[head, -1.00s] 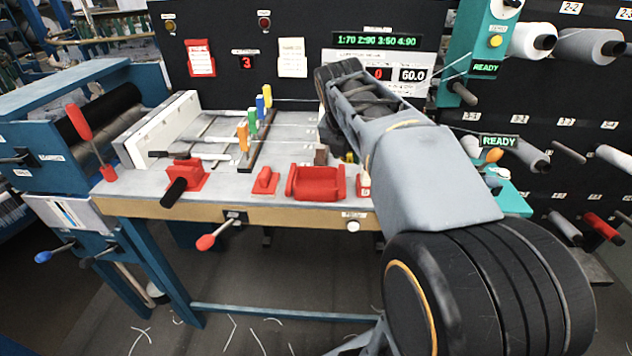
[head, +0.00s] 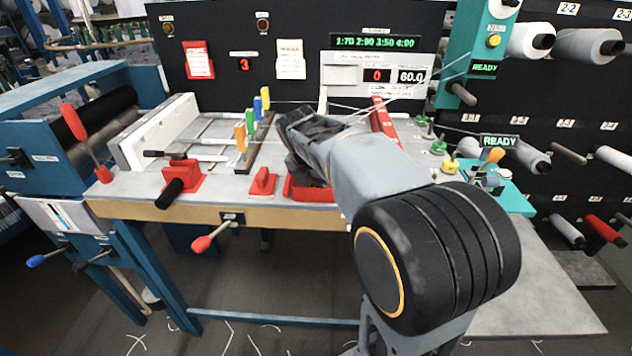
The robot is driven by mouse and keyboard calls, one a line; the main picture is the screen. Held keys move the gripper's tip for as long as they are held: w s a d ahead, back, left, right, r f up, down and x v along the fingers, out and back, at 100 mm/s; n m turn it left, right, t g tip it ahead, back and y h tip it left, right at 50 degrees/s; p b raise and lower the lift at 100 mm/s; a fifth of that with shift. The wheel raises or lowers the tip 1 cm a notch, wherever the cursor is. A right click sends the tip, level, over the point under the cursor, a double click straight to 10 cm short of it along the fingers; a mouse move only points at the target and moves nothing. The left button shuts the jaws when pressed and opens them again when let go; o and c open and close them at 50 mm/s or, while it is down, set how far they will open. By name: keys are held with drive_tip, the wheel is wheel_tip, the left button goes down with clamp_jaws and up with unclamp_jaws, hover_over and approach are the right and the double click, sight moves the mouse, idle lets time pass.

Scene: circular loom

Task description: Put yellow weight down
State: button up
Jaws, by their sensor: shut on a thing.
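My gripper (head: 303,148) is at the dark far end of my arm, over the middle of the loom table, behind the red cradle. My wrist and forearm hide its fingertips and whatever is between them. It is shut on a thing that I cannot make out. A small yellow weight (head: 450,164) with a dark knob stands on the right part of the table. Two small green weights, a nearer one (head: 438,146) and a farther one (head: 422,121), stand behind it in a row.
The red cradle (head: 312,194) at the front edge is partly covered by my arm. A red block (head: 263,182) and a red clamp with a black handle (head: 180,184) lie left of it. Coloured upright levers (head: 252,122) stand behind. A red bar (head: 384,119) lies right of my arm.

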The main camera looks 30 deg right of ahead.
drive_tip(key=shift+f, duration=0.15)
drive_tip(key=shift+s+f, duration=0.15)
drive_tip(key=shift+f, duration=0.5)
drive_tip(key=o, duration=0.7)
drive_tip(key=shift+f, duration=0.1)
drive_tip(key=shift+o, duration=0.2)
drive_tip(key=shift+a, duration=0.1)
drive_tip(key=shift+r, duration=0.3)
drive_tip(key=w+p+v, duration=0.1)
drive_tip(key=p+v, duration=0.1)
drive_tip(key=v, duration=1)
drive_tip(key=s+a+f+m+y, duration=0.1)
drive_tip(key=s+a+f+m, duration=0.1)
drive_tip(key=s+f+m, duration=0.5)
drive_tip(key=s+a+f+m+y, duration=0.2)
drive_tip(key=s+f+m, duration=0.4)
drive_tip(key=m, duration=1.2)
wheel_tip(320, 180, down, 3)
drive_tip(key=shift+s+a+r+m, duration=0.25)
drive_tip(key=shift+s+a+m, duration=0.15)
drive_tip(key=shift+a, duration=0.2)
